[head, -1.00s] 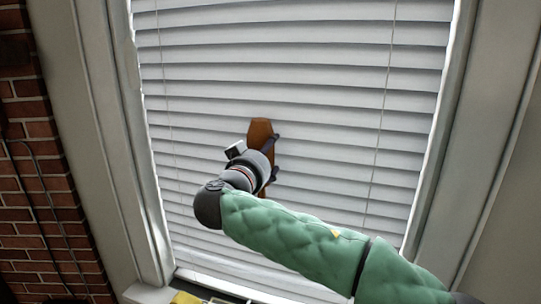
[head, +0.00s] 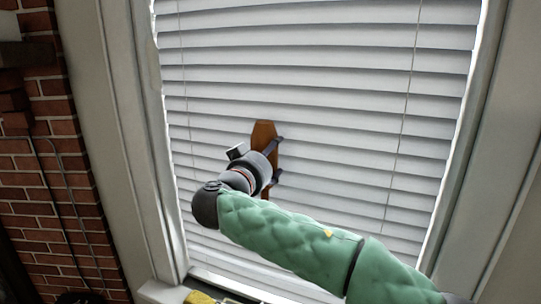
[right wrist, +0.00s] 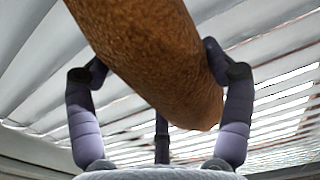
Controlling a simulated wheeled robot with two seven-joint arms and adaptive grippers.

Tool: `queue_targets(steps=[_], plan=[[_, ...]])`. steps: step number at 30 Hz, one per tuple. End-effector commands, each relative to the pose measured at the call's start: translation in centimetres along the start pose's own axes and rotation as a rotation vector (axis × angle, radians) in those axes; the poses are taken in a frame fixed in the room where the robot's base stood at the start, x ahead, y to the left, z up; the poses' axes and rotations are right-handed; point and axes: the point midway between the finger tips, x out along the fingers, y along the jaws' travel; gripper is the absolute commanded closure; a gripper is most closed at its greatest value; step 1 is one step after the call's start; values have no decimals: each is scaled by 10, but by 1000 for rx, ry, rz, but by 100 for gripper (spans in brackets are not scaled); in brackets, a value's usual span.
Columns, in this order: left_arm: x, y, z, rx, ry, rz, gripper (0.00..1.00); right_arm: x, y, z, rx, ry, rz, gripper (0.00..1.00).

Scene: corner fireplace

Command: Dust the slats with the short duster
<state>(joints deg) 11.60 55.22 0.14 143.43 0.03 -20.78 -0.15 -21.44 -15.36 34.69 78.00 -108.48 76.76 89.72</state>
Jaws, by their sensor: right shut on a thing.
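The slats are a white blind (head: 330,60) filling the window, most of them lying level across it. My right gripper (head: 278,156) is in front of the lower middle of the blind. It is shut on the short duster (head: 264,133), a brown piece that stands nearly upright against the slats in the picture. I cannot tell whether the duster touches the slats. My left gripper is out of view.
White window frame posts stand at the left (head: 120,140) and right (head: 495,150) of the blind. Thin cords (head: 404,120) hang down it. A brick wall (head: 45,180) with a dark cable is at far left. A yellow item (head: 199,297) lies on the sill below.

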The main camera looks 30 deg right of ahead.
Motion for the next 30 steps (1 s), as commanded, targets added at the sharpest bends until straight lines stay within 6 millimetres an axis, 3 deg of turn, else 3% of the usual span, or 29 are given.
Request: queue_targets(steps=[15,30], plan=[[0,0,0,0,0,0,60,-44,0,0,0,0,-2,46],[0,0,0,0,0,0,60,-50,0,0,0,0,-1,46]])
